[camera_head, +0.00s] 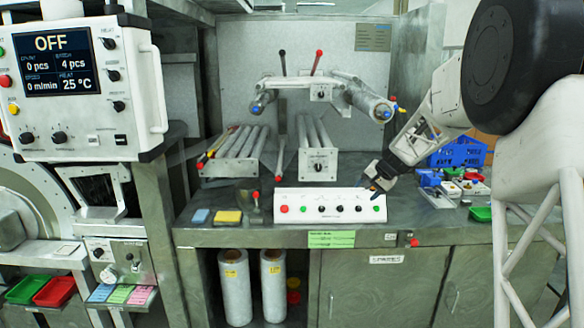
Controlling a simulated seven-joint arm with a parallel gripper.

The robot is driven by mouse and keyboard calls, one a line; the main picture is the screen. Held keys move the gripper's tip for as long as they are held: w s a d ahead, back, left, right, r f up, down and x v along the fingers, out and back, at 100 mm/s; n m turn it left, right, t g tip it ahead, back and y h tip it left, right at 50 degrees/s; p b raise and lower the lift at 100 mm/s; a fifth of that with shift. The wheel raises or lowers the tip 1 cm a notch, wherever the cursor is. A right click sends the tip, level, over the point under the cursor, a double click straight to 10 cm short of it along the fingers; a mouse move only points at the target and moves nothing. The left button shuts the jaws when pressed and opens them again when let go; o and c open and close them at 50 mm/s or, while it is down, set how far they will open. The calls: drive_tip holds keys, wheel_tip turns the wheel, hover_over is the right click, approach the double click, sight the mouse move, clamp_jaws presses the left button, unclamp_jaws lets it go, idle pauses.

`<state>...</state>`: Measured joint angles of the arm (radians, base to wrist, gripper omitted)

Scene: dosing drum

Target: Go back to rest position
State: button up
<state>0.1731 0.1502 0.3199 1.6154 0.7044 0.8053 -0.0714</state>
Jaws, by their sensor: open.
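My gripper (375,184) is at the end of my arm, which comes in from the right. It is open and I see nothing held in it. It hangs just above the right end of a white control box (330,206) with red, green and black buttons on the steel bench. I cannot tell whether the fingertips touch the box. My arm hides part of the bench behind it.
A control panel (75,90) at the left reads OFF. Rollers (318,147) and a lever rig (322,92) stand on the bench. A blue crate (458,152) and small parts lie at the right. Blue and yellow pads (228,216) lie left of the box.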

drive_tip(key=s+a+r+n+g+h, duration=0.1)
drive_tip(key=s+a+r, duration=0.15)
drive_tip(key=s, duration=0.55)
drive_tip(key=s+a+r+n, duration=0.1)
drive_tip(key=s+a+r, duration=0.15)
drive_tip(key=s, duration=0.45)
drive_tip(key=s+f+n+h, duration=0.2)
drive_tip(key=s, duration=1.9)
drive_tip(key=s+a+f+n+g+h, duration=0.1)
drive_tip(key=s+n+h, duration=0.1)
drive_tip(key=s, duration=2)
drive_tip(key=shift+a+f, duration=0.25)
drive_tip(key=shift+f, duration=0.15)
drive_tip(key=shift+c, duration=0.4)
